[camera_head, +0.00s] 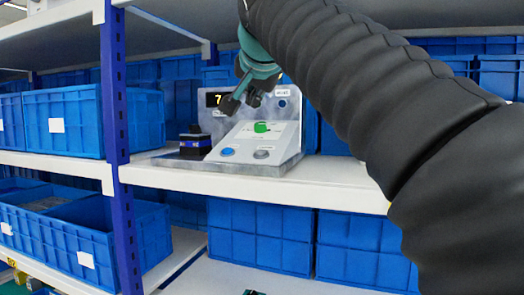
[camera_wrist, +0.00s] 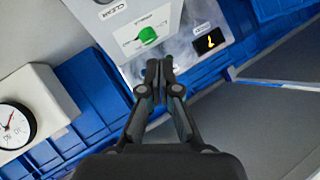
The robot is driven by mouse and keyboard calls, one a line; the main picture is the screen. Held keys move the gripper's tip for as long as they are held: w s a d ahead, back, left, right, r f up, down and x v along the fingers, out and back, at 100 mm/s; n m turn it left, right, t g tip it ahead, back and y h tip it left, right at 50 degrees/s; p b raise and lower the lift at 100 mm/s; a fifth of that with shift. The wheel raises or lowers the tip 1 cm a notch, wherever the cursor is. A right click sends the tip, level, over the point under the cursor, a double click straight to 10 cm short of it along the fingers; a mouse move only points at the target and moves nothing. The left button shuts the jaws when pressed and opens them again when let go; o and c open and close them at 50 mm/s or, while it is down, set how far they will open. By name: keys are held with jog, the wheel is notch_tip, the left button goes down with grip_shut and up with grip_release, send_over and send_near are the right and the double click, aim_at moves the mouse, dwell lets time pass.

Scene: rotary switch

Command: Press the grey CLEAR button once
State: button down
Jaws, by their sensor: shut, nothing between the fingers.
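The grey CLEAR button (camera_head: 262,154) is at the lower right of the sloped panel (camera_head: 240,143), on a shelf-mounted control unit. In the wrist view, a grey button (camera_wrist: 103,1) is cut by the top edge, beside a small label. A green rotary knob (camera_head: 261,127) sits higher on the slope and shows in the wrist view (camera_wrist: 148,35). A blue button (camera_head: 227,152) is left of the grey one. My gripper (camera_head: 233,103) is above the panel, apart from the grey button. In the wrist view, its fingertips (camera_wrist: 159,69) are together and empty.
A display (camera_head: 214,99) showing 7 is on the upright back plate. A dark box (camera_head: 194,141) stands left of the panel. A round gauge (camera_wrist: 14,126) shows in the wrist view. A blue shelf post (camera_head: 114,90) and blue bins (camera_head: 62,122) are to the left.

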jog(key=shift+f, duration=0.1)
jog(key=b, duration=0.6)
send_over(261, 159)
jog(key=f, duration=0.8)
jog(key=shift+s+a, duration=0.15)
jog(key=shift+s, duration=0.25)
jog(key=shift+f+b, duration=0.1)
jog(key=shift+b, duration=0.2)
dwell(0.3)
jog(key=shift+w+f, duration=0.15)
jog(key=shift+f, duration=0.15)
jog(key=shift+w+f+b, duration=0.15)
jog(key=shift+f+b, duration=0.2)
jog(key=shift+f, duration=0.05)
dwell(1.0)
jog(key=shift+r, duration=0.1)
jog(key=shift+s+r+p, duration=0.3)
jog(key=shift+r+p, duration=0.4)
jog(key=shift+r, duration=0.1)
